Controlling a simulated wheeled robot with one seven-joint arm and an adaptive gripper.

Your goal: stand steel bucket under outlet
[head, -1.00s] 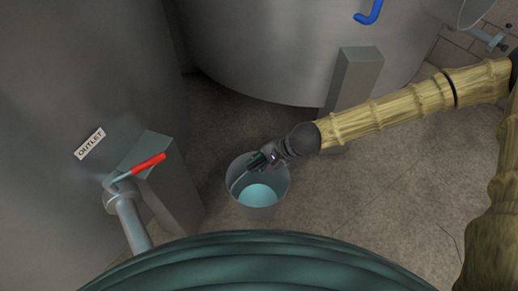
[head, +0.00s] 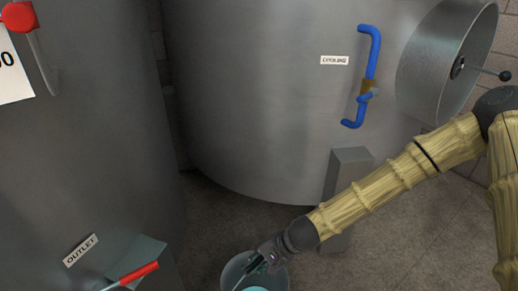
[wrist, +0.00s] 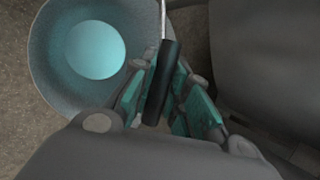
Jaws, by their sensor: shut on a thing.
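The steel bucket (head: 233,271) stands or hangs at the bottom edge of the head view, its lower part cut off; whether it touches the floor I cannot tell. It also shows in the wrist view (wrist: 48,60), with a pale teal disc inside. My gripper (head: 258,263) is above its rim. In the wrist view my gripper (wrist: 160,92) is shut on the bucket's dark handle grip (wrist: 163,75). The outlet's red lever (head: 140,272) and OUTLET label (head: 81,250) are at lower left, left of the bucket. The outlet's pipe is out of view.
A big steel tank (head: 80,150) fills the left. A grey block (head: 345,180) stands near my arm. Bare floor (head: 400,250) lies at lower right.

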